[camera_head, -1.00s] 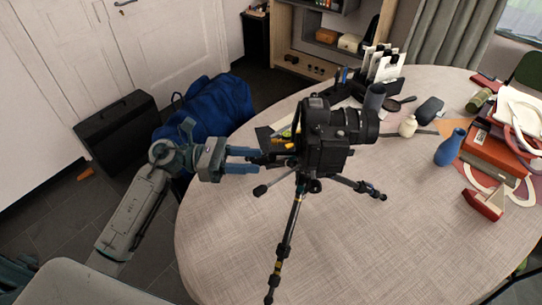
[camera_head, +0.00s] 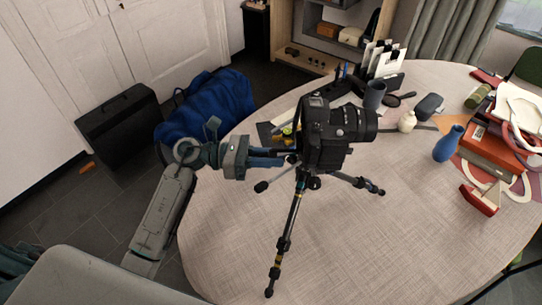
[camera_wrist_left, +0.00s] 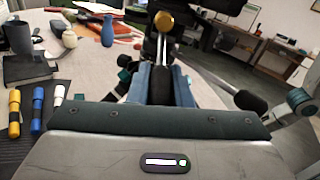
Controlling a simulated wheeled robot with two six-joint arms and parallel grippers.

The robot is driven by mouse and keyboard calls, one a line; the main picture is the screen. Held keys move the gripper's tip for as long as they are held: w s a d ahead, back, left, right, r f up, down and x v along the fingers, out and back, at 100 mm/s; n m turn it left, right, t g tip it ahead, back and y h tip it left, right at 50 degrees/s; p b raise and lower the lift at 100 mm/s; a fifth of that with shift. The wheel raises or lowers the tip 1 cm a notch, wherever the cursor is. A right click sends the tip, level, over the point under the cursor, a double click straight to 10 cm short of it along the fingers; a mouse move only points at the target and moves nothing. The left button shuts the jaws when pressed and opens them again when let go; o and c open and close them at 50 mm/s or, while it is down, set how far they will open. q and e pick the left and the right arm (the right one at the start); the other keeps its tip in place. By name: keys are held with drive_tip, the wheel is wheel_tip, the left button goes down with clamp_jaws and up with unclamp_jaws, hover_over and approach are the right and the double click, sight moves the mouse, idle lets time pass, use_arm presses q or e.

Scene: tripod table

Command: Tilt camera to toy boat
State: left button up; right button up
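The black camera (camera_head: 322,146) sits on a tripod (camera_head: 290,228) standing on the round table, its lens (camera_head: 362,124) pointing right. The tripod's black pan handle (camera_wrist_left: 160,86) shows in the left wrist view, between my blue fingers. My left gripper (camera_head: 284,157) reaches in from the left behind the camera and is shut on that handle; the fingertips are partly hidden in the head view. The red toy boat (camera_head: 480,200) lies near the table's right edge, in front of the books. My right gripper is not in view.
A blue vase (camera_head: 448,145), a white jar (camera_head: 407,121) and red books (camera_head: 487,150) stand at the right. Several markers (camera_wrist_left: 38,108) lie beside my left gripper. The table's front (camera_head: 380,245) is clear. A blue bag (camera_head: 205,108) lies on the floor.

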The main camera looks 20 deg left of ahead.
sight(297, 149)
use_arm(q)
clamp_jaws()
drive_tip(key=shift+a+r+y, duration=0.1)
drive_tip(key=shift+r+y, duration=0.15)
drive_tip(key=shift+y, duration=0.05)
drive_tip(key=shift+a+r+y+p, duration=0.15)
drive_tip(key=shift+r+y+p, duration=0.65)
drive_tip(key=shift+r, duration=0.05)
drive_tip(key=shift+s+a+r+g+y+p, duration=0.1)
drive_tip(key=shift+r+g+y+p, duration=0.4)
drive_tip(key=shift+r+y, duration=0.75)
drive_tip(key=shift+y, duration=0.45)
drive_tip(key=shift+r, duration=0.15)
